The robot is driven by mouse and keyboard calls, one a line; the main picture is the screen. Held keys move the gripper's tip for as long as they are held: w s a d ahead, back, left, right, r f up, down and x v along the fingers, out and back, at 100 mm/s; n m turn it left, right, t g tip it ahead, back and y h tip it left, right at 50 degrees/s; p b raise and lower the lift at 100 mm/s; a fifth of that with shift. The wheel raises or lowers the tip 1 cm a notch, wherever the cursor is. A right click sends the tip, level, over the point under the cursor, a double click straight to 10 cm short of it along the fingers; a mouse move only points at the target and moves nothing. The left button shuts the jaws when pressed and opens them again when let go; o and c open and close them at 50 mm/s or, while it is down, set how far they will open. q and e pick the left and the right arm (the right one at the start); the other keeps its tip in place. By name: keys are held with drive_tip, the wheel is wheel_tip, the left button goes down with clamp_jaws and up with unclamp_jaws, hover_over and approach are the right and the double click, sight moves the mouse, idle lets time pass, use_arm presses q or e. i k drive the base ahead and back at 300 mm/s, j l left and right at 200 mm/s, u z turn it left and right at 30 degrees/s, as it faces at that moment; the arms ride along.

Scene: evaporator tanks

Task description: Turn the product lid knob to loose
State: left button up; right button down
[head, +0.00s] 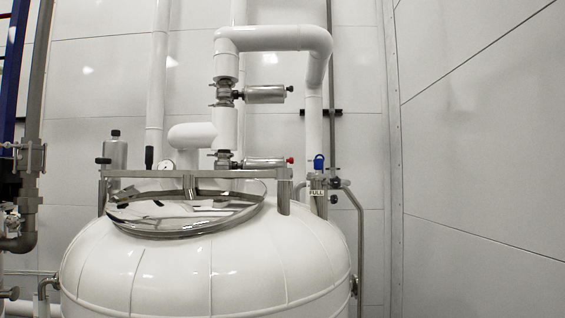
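A large white tank (208,268) stands in the middle of the head view. Its shiny round metal lid (187,212) lies on top, under a steel crossbar (240,173). A black upright handle (149,157) rises behind the bar at the left, and a pale round gauge-like piece (167,166) is beside it. A small metal piece (127,194) sits at the lid's left rim. I cannot tell which part is the lid knob or whether it is loose or tight. Neither of my grippers is in view.
White pipes (270,39) with metal cylinders (265,95) rise behind the tank. A blue-handled valve (319,163) with a FULL label (317,192) is right of the lid. Grey pipework (30,160) stands at the left. White wall panels (480,150) close off the right.

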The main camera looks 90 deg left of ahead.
sight(104, 161)
drive_tip(key=u, duration=0.5)
drive_tip(key=j+u, duration=0.15)
drive_tip(key=u, duration=0.3)
drive_tip(key=j+u, duration=0.1)
drive_tip(key=u, duration=0.4)
drive_tip(key=j+u, duration=0.15)
drive_tip(key=u, duration=0.35)
drive_tip(key=k, duration=0.05)
